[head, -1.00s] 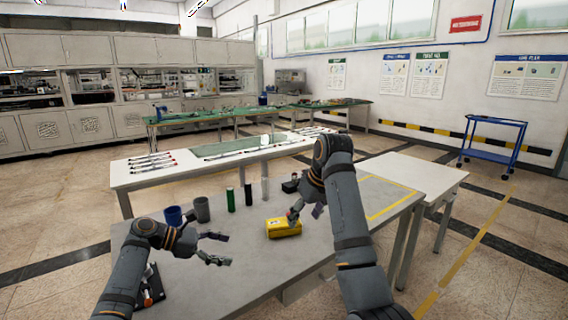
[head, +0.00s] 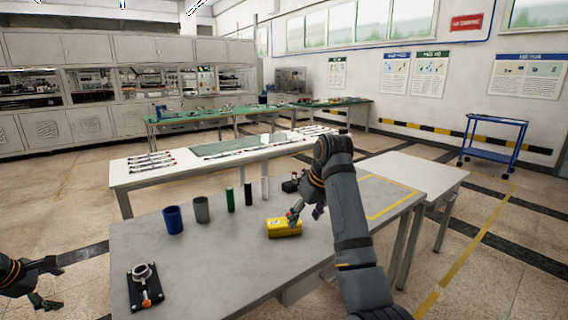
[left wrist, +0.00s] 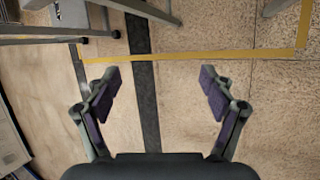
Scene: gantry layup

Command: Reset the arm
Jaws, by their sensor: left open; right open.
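My left gripper (head: 46,283) is at the far left edge of the head view, off the side of the grey table (head: 200,275) and over the floor.
On the grey table stand a blue cup (head: 173,220), a grey cup (head: 201,210), several slim cylinders (head: 230,199) and a black fixture (head: 145,287) with a ring. Table legs (left wrist: 120,12) show at the top of the left wrist view.

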